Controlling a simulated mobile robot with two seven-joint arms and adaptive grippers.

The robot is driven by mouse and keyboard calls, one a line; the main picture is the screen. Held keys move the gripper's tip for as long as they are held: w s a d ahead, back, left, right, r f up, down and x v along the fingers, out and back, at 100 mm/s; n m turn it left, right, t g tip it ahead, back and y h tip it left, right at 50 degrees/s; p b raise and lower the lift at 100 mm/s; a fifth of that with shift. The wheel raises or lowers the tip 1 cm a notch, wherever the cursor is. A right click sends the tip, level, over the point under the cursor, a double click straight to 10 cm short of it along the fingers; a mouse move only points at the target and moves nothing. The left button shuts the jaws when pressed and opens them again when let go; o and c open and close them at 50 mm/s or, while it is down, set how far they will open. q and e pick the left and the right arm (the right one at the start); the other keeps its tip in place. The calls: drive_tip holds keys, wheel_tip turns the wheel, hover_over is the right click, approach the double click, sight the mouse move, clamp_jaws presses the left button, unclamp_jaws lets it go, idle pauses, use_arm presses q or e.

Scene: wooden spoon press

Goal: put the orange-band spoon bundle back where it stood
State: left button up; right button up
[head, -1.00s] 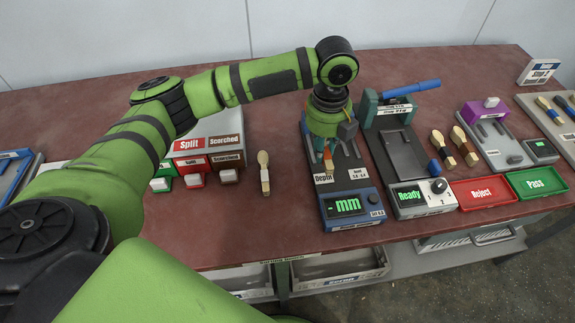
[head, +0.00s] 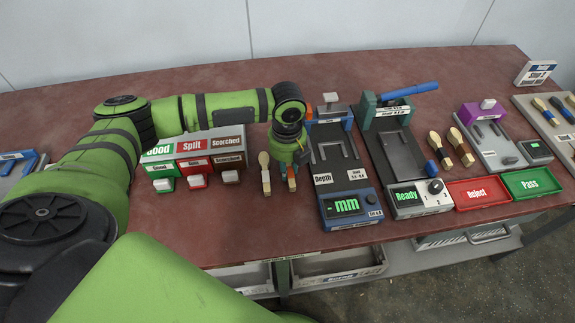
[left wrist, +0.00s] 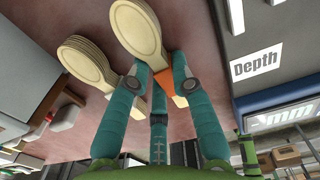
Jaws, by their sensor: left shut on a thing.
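The orange-band spoon bundle is pale wood; in the left wrist view its bowl end (left wrist: 138,30) and orange band (left wrist: 166,80) show. My left gripper (head: 287,183) is shut on it, with teal fingers on both sides of the band. In the head view the gripper hides most of the bundle, low over the table just right of another pale spoon bundle (head: 264,172). That other bundle also shows in the left wrist view (left wrist: 85,60), apart from the held one. I cannot tell whether the held bundle touches the table. My right gripper is not in view.
The depth gauge (head: 343,180) stands close on the right, its bed empty. The press marked Ready (head: 408,198) is beyond it. Good, Split and Scorched boxes (head: 194,160) stand on the left. Red Reject (head: 480,193) and green Pass (head: 535,183) trays lie at right. The table (head: 240,225) in front is clear.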

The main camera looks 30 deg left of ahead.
use_arm(q)
drive_tip(key=shift+f, duration=0.1)
drive_tip(key=o, duration=0.9)
wheel_tip(320, 180, up, 12)
drive_tip(key=shift+r+b, duration=0.15)
drive_tip(key=shift+b, duration=0.45)
